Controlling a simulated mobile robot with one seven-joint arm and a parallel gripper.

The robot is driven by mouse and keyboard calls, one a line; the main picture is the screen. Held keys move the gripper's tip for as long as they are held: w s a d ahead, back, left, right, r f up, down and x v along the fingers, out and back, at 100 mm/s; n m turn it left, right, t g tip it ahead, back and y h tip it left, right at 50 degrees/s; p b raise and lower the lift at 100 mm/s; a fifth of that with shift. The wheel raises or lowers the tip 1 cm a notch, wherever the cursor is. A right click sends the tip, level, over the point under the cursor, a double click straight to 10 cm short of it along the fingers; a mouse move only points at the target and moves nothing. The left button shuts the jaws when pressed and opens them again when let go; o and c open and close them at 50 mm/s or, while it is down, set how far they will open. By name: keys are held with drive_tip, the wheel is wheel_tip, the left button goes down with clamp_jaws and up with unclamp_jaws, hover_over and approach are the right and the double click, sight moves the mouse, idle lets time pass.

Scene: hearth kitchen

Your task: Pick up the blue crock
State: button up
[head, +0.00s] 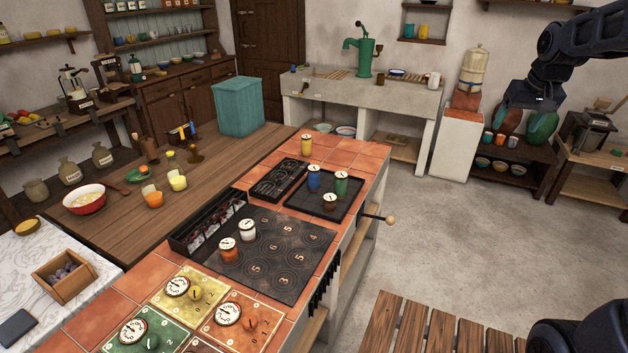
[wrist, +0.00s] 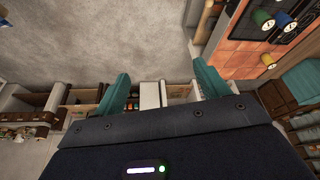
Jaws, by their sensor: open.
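The blue crock (head: 314,181) stands upright on a black tray (head: 297,205) on the tiled counter, with a pale round lid. A green crock (head: 341,186) stands close to its right and a brown crock (head: 329,203) in front of it. In the wrist view the blue crock (wrist: 283,20) shows small at the top right. My gripper (wrist: 162,88) is open and empty, its teal fingers wide apart over the floor side, well away from the crock. In the head view my arm is at the upper right, far from the tray.
A yellow crock (head: 306,146) stands behind the tray. Orange (head: 228,250) and white (head: 247,231) crocks stand on the dark cooktop (head: 285,270). A wooden-knobbed handle (head: 388,219) sticks out from the counter's right side.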

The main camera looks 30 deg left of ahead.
drive_tip(key=w+a+f+n, duration=0.1)
drive_tip(key=w+a, duration=0.4)
drive_tip(key=a, duration=0.2)
drive_tip(key=w+a+f+n, duration=0.1)
drive_tip(key=w+a+f, duration=0.1)
drive_tip(key=w+a, duration=0.4)
drive_tip(key=n+g+y, duration=0.2)
drive_tip(key=n, duration=0.3)
hover_over(314, 167)
drive_tip(key=s+d, duration=0.1)
drive_tip(key=d, duration=0.1)
wheel_tip(314, 167, down, 26)
drive_tip(key=shift+s+a+r, duration=0.1)
drive_tip(key=shift+a+r, duration=0.05)
drive_tip(key=shift+r, duration=0.05)
drive_tip(key=shift+a+f, duration=0.1)
drive_tip(key=shift+f, duration=0.1)
drive_tip(key=x, duration=0.5)
drive_tip(key=shift+f, duration=0.2)
drive_tip(key=shift+s+d+x, duration=0.1)
drive_tip(key=shift+d+x, duration=0.1)
drive_tip(key=shift+x, duration=1.1)
drive_tip(key=shift+s+d+x, duration=0.1)
drive_tip(key=shift+d+x, duration=0.1)
drive_tip(key=shift+x, duration=1.05)
drive_tip(key=shift+f, duration=0.15)
drive_tip(key=shift+c, duration=0.4)
